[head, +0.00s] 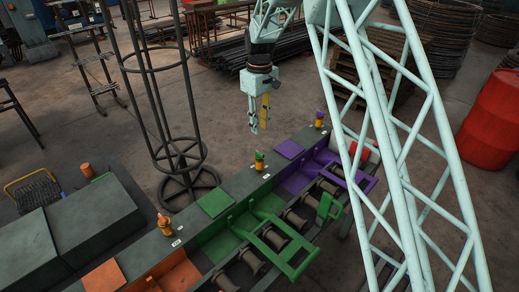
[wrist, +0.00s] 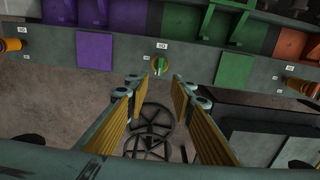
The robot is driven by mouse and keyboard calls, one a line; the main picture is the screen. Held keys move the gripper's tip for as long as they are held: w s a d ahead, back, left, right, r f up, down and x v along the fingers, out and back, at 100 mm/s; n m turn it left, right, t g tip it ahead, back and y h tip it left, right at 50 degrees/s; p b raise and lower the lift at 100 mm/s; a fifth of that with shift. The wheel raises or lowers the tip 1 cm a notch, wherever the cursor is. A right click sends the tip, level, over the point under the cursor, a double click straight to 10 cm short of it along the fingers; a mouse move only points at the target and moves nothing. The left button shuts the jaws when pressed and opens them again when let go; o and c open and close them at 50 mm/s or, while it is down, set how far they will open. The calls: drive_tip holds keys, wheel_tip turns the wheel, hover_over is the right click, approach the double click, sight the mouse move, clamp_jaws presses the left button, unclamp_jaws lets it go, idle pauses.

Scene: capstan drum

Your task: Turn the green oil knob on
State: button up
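The green oil knob (head: 259,160) stands on a yellow-orange base on the dark beam, between the green and purple sections. In the wrist view the green knob (wrist: 160,65) is a narrow bar on a round yellow base, running roughly up-down in the picture, beside a small white label (wrist: 161,46). My gripper (head: 258,128) hangs above and behind the beam, fingers pointing down. In the wrist view my gripper (wrist: 167,84) is open and empty. The knob appears beyond and between the fingertips, apart from them.
An orange knob (head: 165,223) and a purple knob (head: 319,119) stand along the same beam. A green flat plate (head: 215,203) and a purple plate (head: 289,149) lie beside the green knob. A tall wire cage stand (head: 187,170) rises behind the beam at left.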

sight(260, 154)
drive_tip(key=shift+f, duration=0.15)
idle(0.3)
drive_tip(key=shift+f+p, duration=0.35)
drive_tip(key=shift+f, duration=6.4)
drive_tip(key=shift+c, duration=0.6)
clamp_jaws()
